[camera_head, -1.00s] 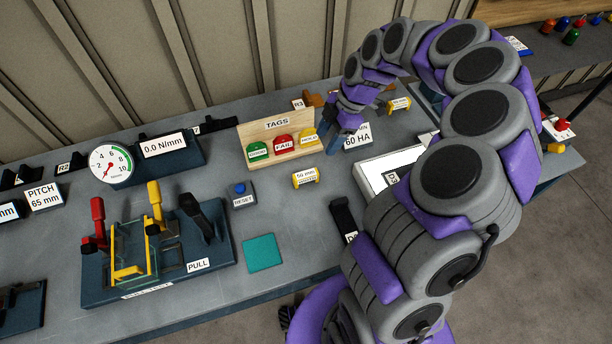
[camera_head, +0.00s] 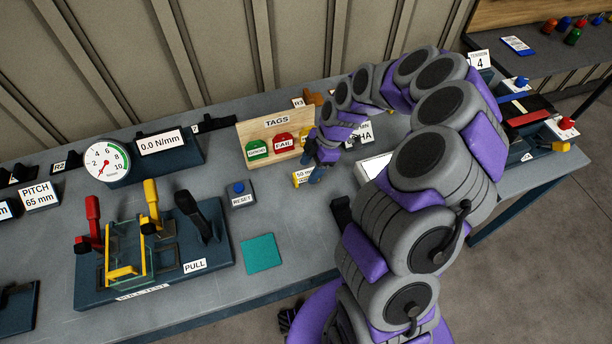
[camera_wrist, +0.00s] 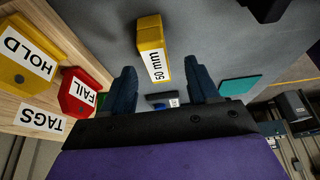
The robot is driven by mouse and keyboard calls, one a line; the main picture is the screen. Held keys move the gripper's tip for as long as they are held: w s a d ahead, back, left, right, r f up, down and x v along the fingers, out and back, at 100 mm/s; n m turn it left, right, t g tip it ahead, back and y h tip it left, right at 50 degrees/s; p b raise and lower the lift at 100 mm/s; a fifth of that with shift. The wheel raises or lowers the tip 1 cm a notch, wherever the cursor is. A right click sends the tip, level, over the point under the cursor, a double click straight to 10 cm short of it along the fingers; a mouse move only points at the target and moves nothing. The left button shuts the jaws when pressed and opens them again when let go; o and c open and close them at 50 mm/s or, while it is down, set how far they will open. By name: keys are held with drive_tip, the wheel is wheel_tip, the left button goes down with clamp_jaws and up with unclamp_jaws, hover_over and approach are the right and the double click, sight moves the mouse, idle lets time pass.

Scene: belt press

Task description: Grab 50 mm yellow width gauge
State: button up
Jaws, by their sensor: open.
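The 50 mm yellow width gauge (camera_head: 301,178) is a small yellow block with a white label. In the head view my gripper (camera_head: 316,172) is right beside the gauge. I cannot tell whether it touches it.
The wooden TAGS rack (camera_head: 264,143) with coloured tags stands close behind the gauge. A RESET button (camera_head: 239,192) and a teal square (camera_head: 261,253) lie to the left and front. The pull-test fixture (camera_head: 150,255) is further left. Bare bench surrounds the teal square.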

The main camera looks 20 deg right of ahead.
sight(308, 172)
drive_tip(key=x, duration=0.2)
drive_tip(key=b+x, duration=0.1)
drive_tip(key=x, duration=0.1)
drive_tip(key=shift+w+d, duration=0.25)
drive_tip(key=shift+a+f, duration=0.15)
drive_tip(key=shift+f, duration=0.25)
drive_tip(key=shift+c, duration=0.2)
clamp_jaws()
